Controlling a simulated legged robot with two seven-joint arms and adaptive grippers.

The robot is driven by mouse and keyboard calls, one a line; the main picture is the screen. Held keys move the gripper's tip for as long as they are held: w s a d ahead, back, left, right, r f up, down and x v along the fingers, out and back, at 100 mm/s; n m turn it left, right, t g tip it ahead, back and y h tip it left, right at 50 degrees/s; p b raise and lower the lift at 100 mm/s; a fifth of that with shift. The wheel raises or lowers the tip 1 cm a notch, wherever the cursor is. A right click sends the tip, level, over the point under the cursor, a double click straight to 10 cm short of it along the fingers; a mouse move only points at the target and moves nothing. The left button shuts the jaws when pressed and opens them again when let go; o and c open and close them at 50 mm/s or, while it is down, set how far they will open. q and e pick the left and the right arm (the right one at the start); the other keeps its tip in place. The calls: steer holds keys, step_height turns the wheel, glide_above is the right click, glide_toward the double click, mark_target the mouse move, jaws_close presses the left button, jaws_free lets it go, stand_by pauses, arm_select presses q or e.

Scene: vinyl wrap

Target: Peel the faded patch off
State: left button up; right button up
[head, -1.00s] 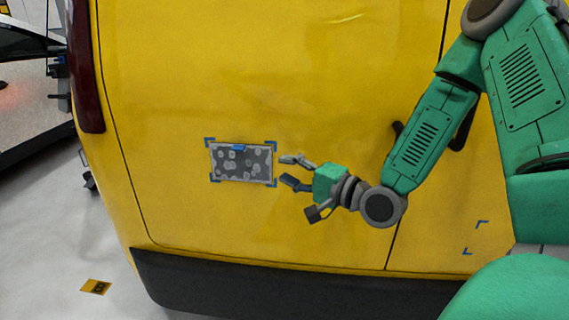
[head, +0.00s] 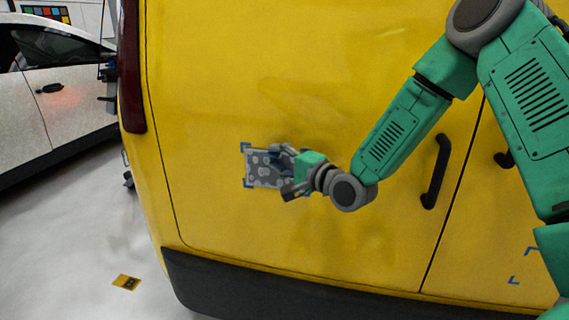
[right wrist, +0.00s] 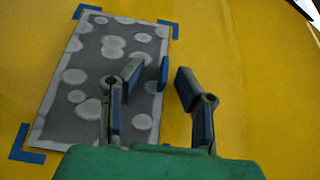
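The faded patch (head: 260,172) is a grey rectangle with pale round blotches on the yellow van panel, framed by blue corner marks. It also fills the left of the right wrist view (right wrist: 88,92). A small blue tab (right wrist: 164,73) stands at the patch's edge there. My right gripper (head: 281,162) is in front of the patch's right part and hides it in the head view. In the right wrist view its fingers (right wrist: 159,77) are spread, with the tab between their tips and a gap beside the right finger. My left gripper is not in view.
A black door handle (head: 436,172) stands out from the van (head: 330,80) right of the patch. A second set of blue corner marks (head: 522,266) lies at lower right. A white car (head: 60,90) is at left; a yellow floor marker (head: 126,282) lies on clear floor.

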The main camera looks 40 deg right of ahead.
steer(key=shift+w+d, duration=0.1)
steer(key=shift+a+r, duration=0.1)
steer(key=shift+a, duration=0.3)
jaws_close()
steer(key=shift+d, duration=0.2)
steer(key=shift+s+a, duration=0.5)
steer(key=shift+a, duration=0.1)
steer(key=s+a, duration=0.4)
steer(key=a, duration=0.1)
steer(key=shift+s, duration=0.15)
stand_by(1.0)
steer(key=shift+a, duration=0.1)
